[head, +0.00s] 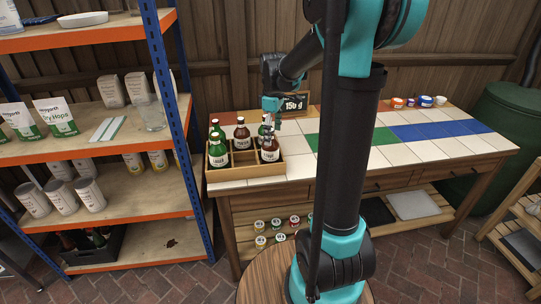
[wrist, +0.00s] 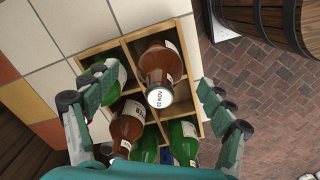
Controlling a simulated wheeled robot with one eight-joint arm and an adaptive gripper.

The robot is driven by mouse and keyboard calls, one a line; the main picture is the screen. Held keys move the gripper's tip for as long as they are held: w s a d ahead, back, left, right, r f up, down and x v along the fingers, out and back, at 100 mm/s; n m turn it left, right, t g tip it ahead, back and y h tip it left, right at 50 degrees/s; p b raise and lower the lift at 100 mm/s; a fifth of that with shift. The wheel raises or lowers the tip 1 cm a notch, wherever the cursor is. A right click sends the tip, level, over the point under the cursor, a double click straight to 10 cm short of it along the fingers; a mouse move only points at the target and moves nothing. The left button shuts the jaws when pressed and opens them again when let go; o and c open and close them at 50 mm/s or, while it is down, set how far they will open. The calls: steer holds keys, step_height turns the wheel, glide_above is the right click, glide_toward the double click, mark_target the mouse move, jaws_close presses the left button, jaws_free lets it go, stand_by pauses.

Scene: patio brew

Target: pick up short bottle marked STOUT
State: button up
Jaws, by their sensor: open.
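A wooden divided crate (head: 246,172) holds several brown and green bottles on the tiled bench. My gripper (head: 269,120) is open and points down just above the crate's right part, over a brown bottle (head: 270,152). In the wrist view, a brown bottle (wrist: 160,66) with a pale cap stands in a crate (wrist: 180,30) compartment between my open fingers (wrist: 156,92), apart from both. Another brown bottle (wrist: 128,126) and green bottles (wrist: 184,138) are close by. The labels are too small or turned for me to read STOUT.
A shelf rack (head: 160,120) with bags and cans stands left of the bench. The bench top (head: 445,148) is clear to the right, with small jars (head: 412,102) at the back. A green barrel (head: 505,125) stands at the right. Brick floor (head: 430,250) lies in front.

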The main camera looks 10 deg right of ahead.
mark_target(271, 150)
steer(key=shift+w+a+f, duration=0.1)
steer(key=shift+a+f, duration=0.05)
steer(key=shift+f, duration=1.8)
steer(key=shift+a+f, duration=0.15)
steer(key=shift+f, duration=1.8)
steer(key=c, duration=1.8)
